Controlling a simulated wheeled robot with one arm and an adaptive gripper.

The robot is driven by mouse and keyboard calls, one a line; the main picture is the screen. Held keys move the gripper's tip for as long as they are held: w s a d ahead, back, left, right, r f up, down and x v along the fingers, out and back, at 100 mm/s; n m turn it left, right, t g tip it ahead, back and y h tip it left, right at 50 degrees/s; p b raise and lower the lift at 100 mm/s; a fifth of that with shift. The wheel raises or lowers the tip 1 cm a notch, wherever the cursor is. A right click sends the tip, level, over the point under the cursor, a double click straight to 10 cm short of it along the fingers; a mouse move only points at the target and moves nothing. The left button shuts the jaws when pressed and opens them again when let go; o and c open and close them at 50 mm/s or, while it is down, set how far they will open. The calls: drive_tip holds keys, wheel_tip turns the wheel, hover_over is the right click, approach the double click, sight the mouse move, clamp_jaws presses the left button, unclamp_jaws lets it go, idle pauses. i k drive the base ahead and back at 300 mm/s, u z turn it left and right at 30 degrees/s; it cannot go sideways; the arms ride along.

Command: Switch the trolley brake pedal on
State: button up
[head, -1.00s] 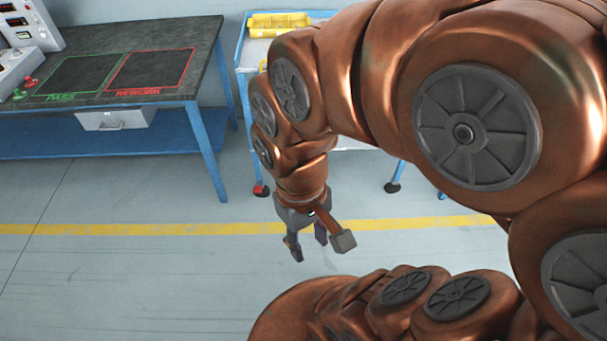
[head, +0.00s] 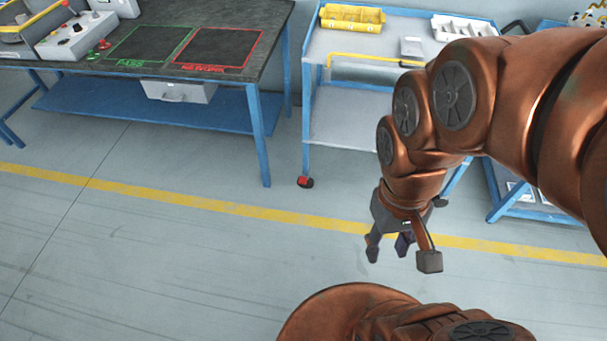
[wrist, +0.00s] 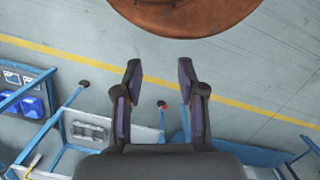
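The trolley (head: 343,131) has a blue frame and pale shelves and stands right of the workbench. Its red brake pedal (head: 305,181) sits at the front left caster, near the floor. The pedal also shows as a small red spot (wrist: 163,106) in the wrist view, between and beyond my fingers. Whether it is up or down is too small to tell. My gripper (head: 388,250) points down over the floor in front of the trolley, right of the pedal and apart from it. In the wrist view my gripper (wrist: 160,68) has its fingers apart, with nothing between them.
A workbench (head: 262,60) with green and red marked areas stands left of the trolley. A yellow bin (head: 352,18) and a white tray (head: 462,28) are on the trolley top. Another blue frame (head: 512,205) stands at right. The floor in front is clear beyond the yellow line (head: 215,204).

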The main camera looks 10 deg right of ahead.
sight(302, 180)
drive_tip(key=u, duration=0.2)
drive_tip(key=i, duration=1)
drive_tip(key=z, duration=0.3)
